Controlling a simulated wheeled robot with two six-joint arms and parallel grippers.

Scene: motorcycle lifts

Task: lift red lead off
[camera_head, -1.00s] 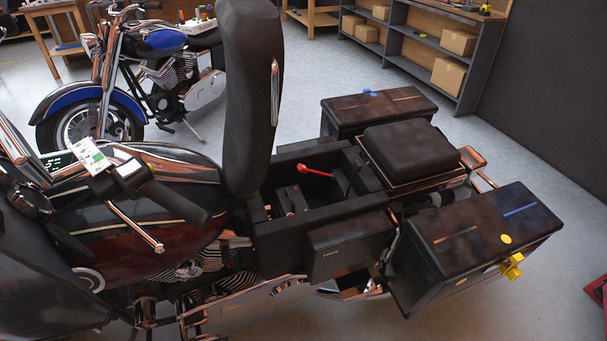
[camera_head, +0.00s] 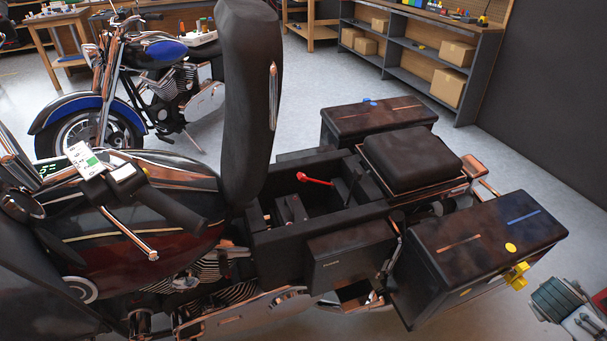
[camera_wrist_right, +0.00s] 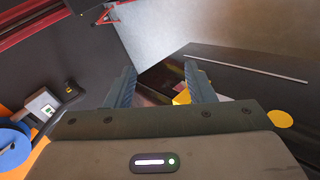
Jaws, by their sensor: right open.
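The red lead (camera_head: 316,180) is a short red piece with a rounded left end. It shows inside the black open compartment (camera_head: 262,240) behind the upright seat of the near motorcycle. Whether its left end touches the dark block (camera_head: 291,209) below I cannot tell. My right gripper (camera_wrist_right: 161,85) is open in the right wrist view, with nothing visibly held. A yellow piece (camera_wrist_right: 182,97) shows beyond its fingers by a dark surface. In the head view, a grey ribbed part at the lower right, likely my right arm, is clear of the red lead. My left gripper is not in view.
The raised seat (camera_head: 250,95) stands left of the compartment. The near side case (camera_head: 480,240), with a yellow clasp (camera_head: 516,275), and the far case (camera_head: 378,118) flank the rear seat (camera_head: 411,155). A blue motorcycle (camera_head: 150,90) and a shelf (camera_head: 420,55) stand behind.

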